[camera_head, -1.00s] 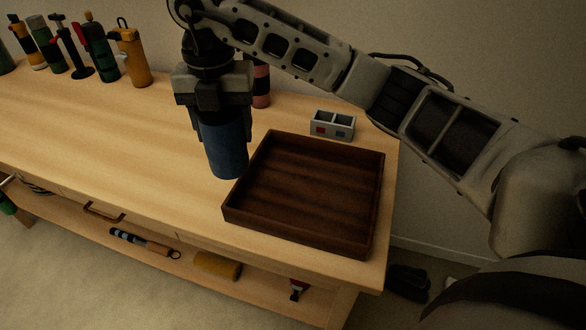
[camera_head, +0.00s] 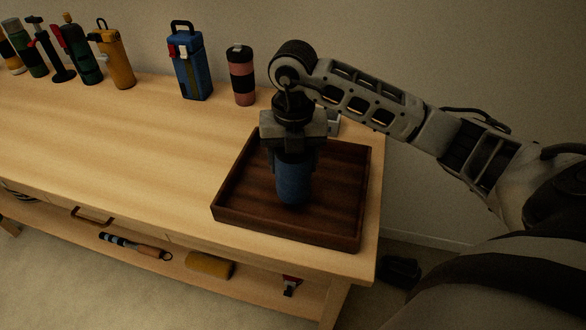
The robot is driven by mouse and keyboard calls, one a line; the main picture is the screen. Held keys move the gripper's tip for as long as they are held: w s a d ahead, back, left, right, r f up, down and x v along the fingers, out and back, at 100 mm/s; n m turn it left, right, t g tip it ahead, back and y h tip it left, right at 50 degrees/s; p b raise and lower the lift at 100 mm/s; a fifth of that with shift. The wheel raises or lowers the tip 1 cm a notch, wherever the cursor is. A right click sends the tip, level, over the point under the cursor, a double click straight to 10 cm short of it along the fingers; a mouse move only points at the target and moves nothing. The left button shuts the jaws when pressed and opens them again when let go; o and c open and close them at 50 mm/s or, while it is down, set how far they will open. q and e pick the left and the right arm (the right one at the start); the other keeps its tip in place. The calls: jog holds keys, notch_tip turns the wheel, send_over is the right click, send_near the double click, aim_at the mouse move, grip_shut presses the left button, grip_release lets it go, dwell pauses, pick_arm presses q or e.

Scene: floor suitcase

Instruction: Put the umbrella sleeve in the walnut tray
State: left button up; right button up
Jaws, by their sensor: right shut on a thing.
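My right gripper (camera_head: 293,152) points down and is shut on the upper part of a blue upright cylinder (camera_head: 293,185), which I take to be the umbrella sleeve. The dark brown walnut tray (camera_head: 335,212) lies at the right end of the wooden table. The sleeve is over the tray's interior, inside its walls in the picture. I cannot tell whether its lower end touches the tray floor. Its top is hidden by the gripper. Nothing else shows in the tray. My left gripper is not in view.
A pink and black tumbler (camera_head: 242,76) and a blue bottle (camera_head: 188,62) stand behind the tray. An orange bottle (camera_head: 116,58) and several others stand at the back left. A small grey box (camera_head: 334,124) is partly hidden behind my arm. The table left of the tray is clear.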

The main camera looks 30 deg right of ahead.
notch_tip(320, 180, down, 3)
jog(key=shift+r, duration=0.2)
jog(key=shift+f, duration=0.3)
jog(key=o, duration=1)
jog(key=shift+c, duration=0.2)
